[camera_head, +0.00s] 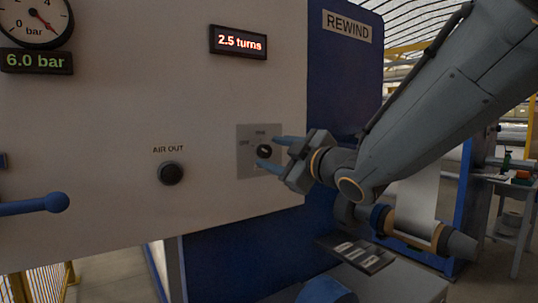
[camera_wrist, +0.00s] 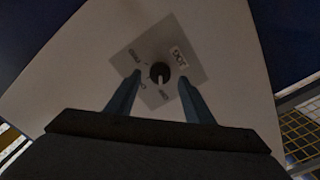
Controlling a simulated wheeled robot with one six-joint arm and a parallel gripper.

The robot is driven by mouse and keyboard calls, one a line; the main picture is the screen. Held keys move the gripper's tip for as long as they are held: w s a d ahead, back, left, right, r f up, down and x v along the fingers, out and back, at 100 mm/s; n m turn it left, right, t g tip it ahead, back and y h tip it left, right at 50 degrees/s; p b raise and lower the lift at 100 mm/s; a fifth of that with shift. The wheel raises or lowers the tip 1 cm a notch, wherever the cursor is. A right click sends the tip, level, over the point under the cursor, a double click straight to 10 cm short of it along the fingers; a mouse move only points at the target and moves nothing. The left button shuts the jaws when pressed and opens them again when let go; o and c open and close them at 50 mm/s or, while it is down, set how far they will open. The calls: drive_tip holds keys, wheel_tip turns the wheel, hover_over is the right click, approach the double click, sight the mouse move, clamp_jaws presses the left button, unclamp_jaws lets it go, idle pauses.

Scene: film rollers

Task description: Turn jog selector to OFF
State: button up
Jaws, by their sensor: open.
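The jog selector (camera_head: 264,151) is a small black knob on a square grey plate on the pale machine panel. It also shows in the wrist view (camera_wrist: 159,72), centred on its tilted plate with small labels around it. The labels are too blurred to read fully. My gripper (camera_head: 272,154) is open in front of the selector. In the wrist view my gripper (camera_wrist: 156,80) has one blue finger on each side of the knob, with clear gaps. I cannot tell how far the fingertips are from the panel.
Left of the selector is a black AIR OUT button (camera_head: 171,173). A blue lever (camera_head: 40,204) sticks out at the far left. Above are a 2.5 turns display (camera_head: 239,42) and a pressure gauge (camera_head: 34,20).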

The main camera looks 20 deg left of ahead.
drive_tip(key=shift+b+v, duration=0.3)
drive_tip(key=shift+v, duration=2.4)
drive_tip(key=w+d+f+m+g+h, duration=0.2)
drive_tip(key=d+f+m+h, duration=0.9)
drive_tip(key=d+f, duration=0.95)
drive_tip(key=s+d+f+m+g+h, duration=0.3)
drive_tip(key=s+d+f+m+g, duration=0.2)
drive_tip(key=s+d+f, duration=0.5)
drive_tip(key=s+d+f+m+g, duration=0.1)
drive_tip(key=s+f+g, duration=0.1)
drive_tip(key=s, duration=0.4)
drive_tip(key=s+f+m+g, duration=0.2)
drive_tip(key=s+f, duration=0.1)
drive_tip(key=s, duration=0.2)
drive_tip(key=shift+s+d+f+g+p, duration=0.3)
drive_tip(key=shift+s+d+g, duration=0.05)
drive_tip(key=shift+s+g, duration=0.05)
